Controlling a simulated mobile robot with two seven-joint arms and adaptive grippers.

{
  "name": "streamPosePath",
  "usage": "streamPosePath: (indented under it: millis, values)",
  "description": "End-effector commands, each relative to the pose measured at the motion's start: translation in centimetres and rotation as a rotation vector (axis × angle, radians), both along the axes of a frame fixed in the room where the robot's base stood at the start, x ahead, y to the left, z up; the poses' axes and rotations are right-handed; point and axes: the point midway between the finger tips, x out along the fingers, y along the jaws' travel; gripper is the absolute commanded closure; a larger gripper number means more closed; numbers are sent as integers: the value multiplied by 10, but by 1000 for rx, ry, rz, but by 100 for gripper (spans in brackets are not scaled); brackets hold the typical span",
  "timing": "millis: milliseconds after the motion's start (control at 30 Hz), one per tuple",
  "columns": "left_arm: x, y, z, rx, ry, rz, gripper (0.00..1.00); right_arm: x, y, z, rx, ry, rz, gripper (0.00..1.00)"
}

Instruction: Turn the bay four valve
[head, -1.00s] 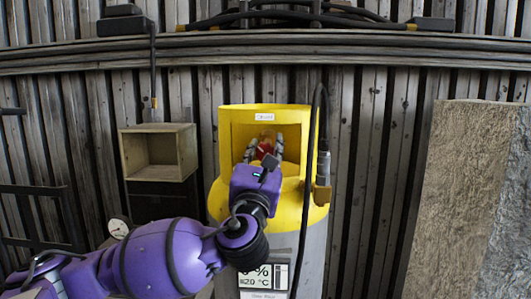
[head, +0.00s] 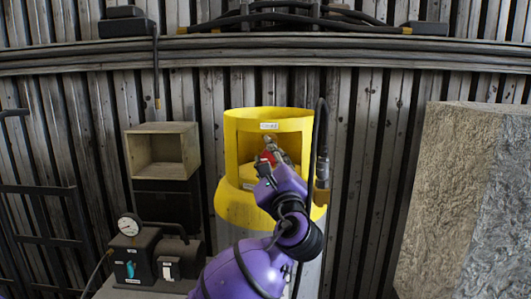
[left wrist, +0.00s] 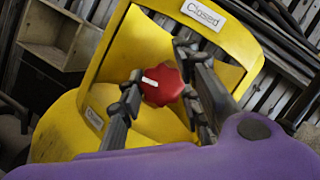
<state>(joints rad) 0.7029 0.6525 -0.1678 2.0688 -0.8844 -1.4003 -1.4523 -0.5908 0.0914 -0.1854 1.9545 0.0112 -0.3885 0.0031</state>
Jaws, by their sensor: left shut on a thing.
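The valve is a red lobed knob (left wrist: 162,87) with a white mark, inside the yellow collar (left wrist: 245,42) of a grey cylinder. In the head view the red knob (head: 266,158) is partly hidden by my gripper. My left gripper (head: 272,152) reaches into the collar opening from the front. In the left wrist view its dark fingers (left wrist: 163,90) stand on either side of the knob, shut on it. The white mark points to the picture's left. A label reading "Closed" (left wrist: 203,14) is on the collar's upper rim. My right gripper is not in view.
An open wooden box (head: 162,153) stands left of the cylinder. A gauge (head: 130,225) and a dark switch box (head: 143,259) are at lower left. A black hose (head: 322,130) runs down the collar's right side. A large rough block (head: 465,200) stands at right.

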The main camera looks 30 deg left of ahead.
Motion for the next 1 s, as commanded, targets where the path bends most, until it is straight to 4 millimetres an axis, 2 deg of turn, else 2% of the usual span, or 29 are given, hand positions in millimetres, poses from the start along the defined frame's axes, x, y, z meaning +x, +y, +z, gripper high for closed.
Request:
streamPosePath:
  millis: [33,333,900,933,1000]
  values:
    - [-2,2,5,-31,-23,7,94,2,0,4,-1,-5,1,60]
    - [-1,2,1,-131,-80,7,94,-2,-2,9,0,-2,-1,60]
    - [-1,2,-4,-156,-90,8,94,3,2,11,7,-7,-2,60]
    - [-1,2,-4,-156,-90,7,66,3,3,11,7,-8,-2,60]
    - [-1,2,-4,-156,-90,6,57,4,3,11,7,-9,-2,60]
